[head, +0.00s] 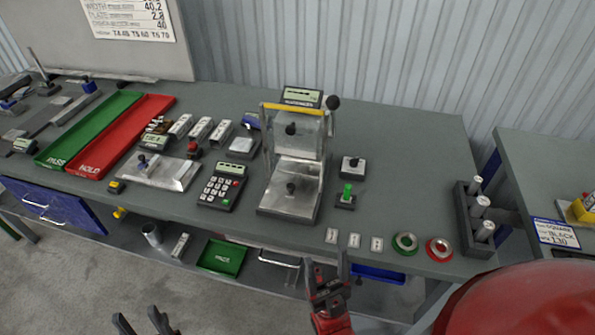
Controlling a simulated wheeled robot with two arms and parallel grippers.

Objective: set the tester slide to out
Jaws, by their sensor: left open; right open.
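The tester (297,125) stands in the middle of the grey table. It has a small display on top, a yellow bar across the front, a clear upper part and a black ball knob at its upper right. A metal plate with a dark knob, seemingly the slide (291,190), lies at its foot towards the front edge. I cannot tell its exact position. My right gripper (327,266) is open and empty, in front of the table edge, below and right of the tester. My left gripper (142,320) is open at the bottom edge, far from the tester.
A black keypad (221,186) stands left of the tester. A green button box (346,196) and a black-knobbed box (353,167) stand to its right. Small white tags (354,240), a green ring (405,243) and a red ring (439,249) lie along the front edge.

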